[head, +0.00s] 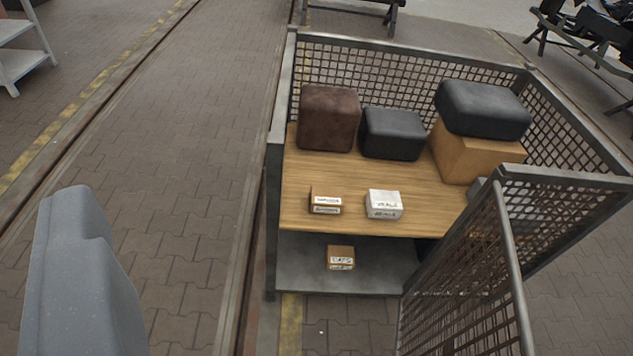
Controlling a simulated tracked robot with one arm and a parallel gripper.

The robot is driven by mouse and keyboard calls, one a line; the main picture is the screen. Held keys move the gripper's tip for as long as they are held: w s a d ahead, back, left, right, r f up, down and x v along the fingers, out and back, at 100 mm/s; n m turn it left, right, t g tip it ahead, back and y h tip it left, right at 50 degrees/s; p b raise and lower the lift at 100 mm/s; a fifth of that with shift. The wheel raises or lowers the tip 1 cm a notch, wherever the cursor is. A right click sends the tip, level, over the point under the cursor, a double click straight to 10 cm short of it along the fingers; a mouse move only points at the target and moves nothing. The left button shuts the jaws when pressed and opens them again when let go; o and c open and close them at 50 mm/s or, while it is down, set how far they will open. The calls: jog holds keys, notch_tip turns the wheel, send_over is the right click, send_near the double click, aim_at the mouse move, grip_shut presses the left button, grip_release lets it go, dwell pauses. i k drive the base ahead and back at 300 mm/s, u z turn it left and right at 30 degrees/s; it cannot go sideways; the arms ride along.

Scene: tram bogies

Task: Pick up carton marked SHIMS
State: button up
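Three small labelled cartons are in a mesh-sided cart. A brown carton (325,200) with white labels sits at the left front of the wooden shelf (300,163). A white carton (384,204) with dark lettering sits to its right. A tan carton (341,258) with a white label sits on the grey lower deck (300,272). The lettering is too small to read surely, so I cannot tell which is marked SHIMS. A grey part of mine (80,275) fills the lower left, well left of the cart. No fingertips show, and nothing is seen held.
A brown block (328,118), a dark block (392,133) and a black case (482,109) on a large tan box (476,154) stand behind the cartons. A mesh gate (465,285) rises at the front right. The cart's left front is open. Paving to the left is clear.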

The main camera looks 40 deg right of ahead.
aim_at(323, 200)
jog(key=z, duration=0.5)
jog(key=i, duration=1.25)
jog(key=z, duration=0.9)
jog(key=i, duration=0.25)
jog(key=z, duration=0.15)
jog(key=k, duration=0.85)
jog(key=z, duration=0.2)
jog(key=i, duration=0.9)
jog(key=u, duration=0.1)
